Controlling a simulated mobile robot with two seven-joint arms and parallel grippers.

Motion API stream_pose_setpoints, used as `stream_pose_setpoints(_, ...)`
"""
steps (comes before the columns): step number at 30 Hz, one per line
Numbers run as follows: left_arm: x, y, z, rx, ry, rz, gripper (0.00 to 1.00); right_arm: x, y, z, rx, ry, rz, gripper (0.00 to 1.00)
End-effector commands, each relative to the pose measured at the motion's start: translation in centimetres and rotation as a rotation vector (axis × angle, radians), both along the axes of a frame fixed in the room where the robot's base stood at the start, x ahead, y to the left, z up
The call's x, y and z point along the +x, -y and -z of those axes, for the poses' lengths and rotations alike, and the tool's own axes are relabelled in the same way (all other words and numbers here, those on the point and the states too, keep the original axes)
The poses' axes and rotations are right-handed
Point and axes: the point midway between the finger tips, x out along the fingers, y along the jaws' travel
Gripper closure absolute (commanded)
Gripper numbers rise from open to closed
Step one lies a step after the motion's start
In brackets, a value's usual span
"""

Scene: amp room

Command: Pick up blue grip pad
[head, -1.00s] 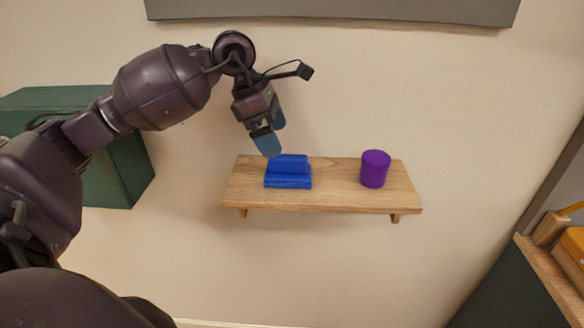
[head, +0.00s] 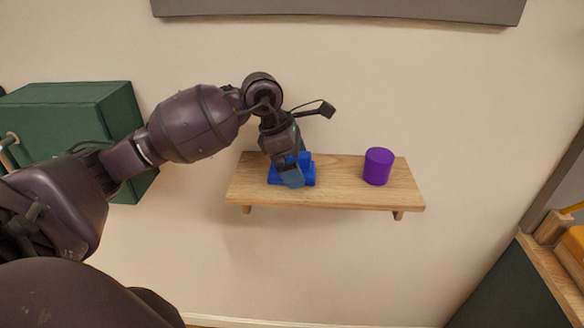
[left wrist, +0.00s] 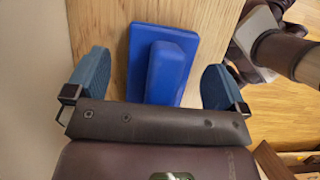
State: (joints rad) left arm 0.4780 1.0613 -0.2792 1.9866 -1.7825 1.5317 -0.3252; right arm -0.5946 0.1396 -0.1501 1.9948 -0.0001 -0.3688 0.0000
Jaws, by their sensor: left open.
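The blue grip pad (head: 306,172) lies on the wooden wall shelf (head: 340,190), toward its left end. It has a wide flat base and a narrower raised block on top. In the head view my left gripper (head: 292,170) is right over the pad and hides part of it. In the left wrist view the pad (left wrist: 168,62) lies between the two blue fingertips of the open left gripper (left wrist: 157,85), with a gap on each side. My right gripper is not in view.
A purple cylinder (head: 378,166) stands on the right part of the shelf, with bare wood between it and the pad. A green cabinet (head: 75,112) is on the wall at left. A dark-sided unit with a wooden top (head: 552,262) is at lower right.

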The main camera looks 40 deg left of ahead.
Motion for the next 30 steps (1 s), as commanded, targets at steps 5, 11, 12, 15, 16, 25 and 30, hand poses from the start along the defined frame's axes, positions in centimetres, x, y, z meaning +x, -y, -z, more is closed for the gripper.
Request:
stream_pose_setpoints(5, 0.0, 0.0, 0.0, 0.0, 0.0, 0.0, 0.14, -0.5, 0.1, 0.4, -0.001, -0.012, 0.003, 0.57)
stream_pose_setpoints(11, 0.0, 0.0, 0.0, 0.0, 0.0, 0.0, 0.44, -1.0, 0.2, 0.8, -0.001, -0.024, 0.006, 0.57)
stream_pose_setpoints(12, 0.0, 0.0, 0.0, 0.0, 0.0, 0.0, 0.51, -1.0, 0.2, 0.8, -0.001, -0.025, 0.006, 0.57)
stream_pose_setpoints(15, 0.0, 0.0, -0.1, 0.0, 0.0, 0.0, 0.56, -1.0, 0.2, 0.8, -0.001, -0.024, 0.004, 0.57)
stream_pose_setpoints(16, 0.0, 0.0, -0.1, 0.0, 0.0, 0.0, 0.56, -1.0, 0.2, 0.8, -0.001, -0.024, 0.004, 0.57)
stream_pose_setpoints(25, 0.0, 0.0, -1.2, 0.0, 0.002, 0.0, 0.56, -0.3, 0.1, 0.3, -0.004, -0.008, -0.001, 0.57)
stream_pose_setpoints(30, 0.1, 0.0, -4.3, 0.002, 0.006, 0.002, 0.56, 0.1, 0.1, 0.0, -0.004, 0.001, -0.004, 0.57)
